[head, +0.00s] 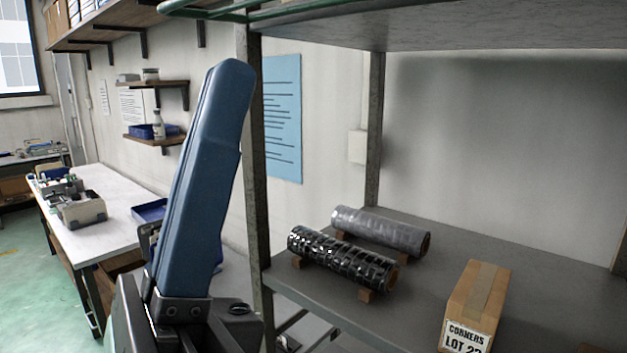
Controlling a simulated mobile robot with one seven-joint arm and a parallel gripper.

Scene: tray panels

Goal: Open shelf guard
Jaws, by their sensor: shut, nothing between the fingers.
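A green tubular rail (300,11) runs along the front edge of the upper shelf (440,30) at the top of the head view. It may be the shelf guard, but most of it is cut off by the frame's top edge. I cannot tell whether it is open or closed. My blue arm link (205,170) rises in front of the rack's left post (253,150). My gripper is not in view.
The lower shelf (440,245) holds a black wrapped roll (340,262) and a grey roll (378,230) on small wooden blocks.

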